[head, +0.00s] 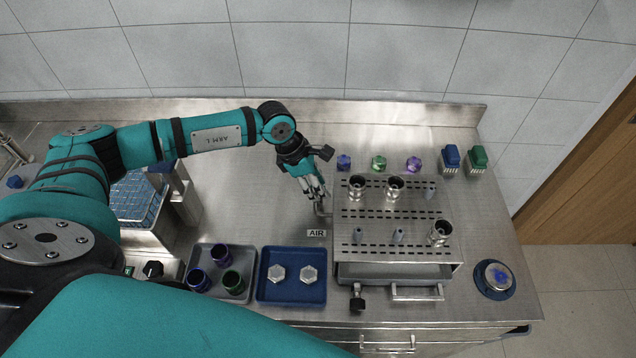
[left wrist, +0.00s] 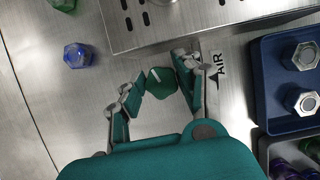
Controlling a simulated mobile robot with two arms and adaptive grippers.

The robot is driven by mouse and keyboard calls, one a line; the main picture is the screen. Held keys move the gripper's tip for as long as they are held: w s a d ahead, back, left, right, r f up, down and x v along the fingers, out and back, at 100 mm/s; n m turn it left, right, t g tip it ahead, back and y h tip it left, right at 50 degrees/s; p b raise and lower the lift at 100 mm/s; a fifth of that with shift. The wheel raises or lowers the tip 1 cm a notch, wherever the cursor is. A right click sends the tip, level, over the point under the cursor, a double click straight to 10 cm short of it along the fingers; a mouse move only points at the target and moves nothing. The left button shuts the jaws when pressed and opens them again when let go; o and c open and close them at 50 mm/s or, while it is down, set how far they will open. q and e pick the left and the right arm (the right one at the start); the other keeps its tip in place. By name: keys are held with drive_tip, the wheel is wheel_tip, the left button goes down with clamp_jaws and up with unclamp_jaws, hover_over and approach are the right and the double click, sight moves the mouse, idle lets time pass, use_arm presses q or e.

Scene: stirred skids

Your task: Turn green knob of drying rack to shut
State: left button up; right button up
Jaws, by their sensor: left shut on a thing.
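The drying rack (head: 390,213) is a steel box with slotted top on the bench, with metal cups and grey pegs on it. Its green knob (left wrist: 160,82) has a white pointer line and sits by the rack's side in the left wrist view, near the AIR label (left wrist: 217,66). My left gripper (left wrist: 157,78) is shut on the green knob, one finger on each side. In the head view my left gripper (head: 319,196) reaches down at the rack's left side and hides the knob. My right gripper is not in view.
The AIR label (head: 317,233) lies just in front of the gripper. A blue tray (head: 291,299) with two metal hexagonal pieces and a grey tray (head: 240,252) with dark cups stand front left. Blue (head: 343,162), green (head: 378,162) and purple (head: 413,164) faceted pieces stand behind the rack.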

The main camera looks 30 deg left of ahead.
use_arm(q)
drive_tip(key=shift+f, duration=0.1)
drive_tip(key=m+b, duration=0.2)
drive_tip(key=b, duration=0.1)
drive_tip(key=m+g+b, duration=0.1)
drive_tip(key=m+b, duration=0.1)
drive_tip(key=b, duration=0.1)
drive_tip(key=shift+f+g+b, duration=0.15)
drive_tip(key=shift+g+b, duration=0.15)
drive_tip(key=shift+b, duration=0.05)
drive_tip(key=shift+r+m, duration=0.25)
drive_tip(key=shift+m, duration=0.05)
drive_tip(key=o, duration=1.1)
drive_tip(key=shift+o, duration=0.2)
drive_tip(key=shift+r+h, duration=0.1)
drive_tip(key=shift+h, duration=0.2)
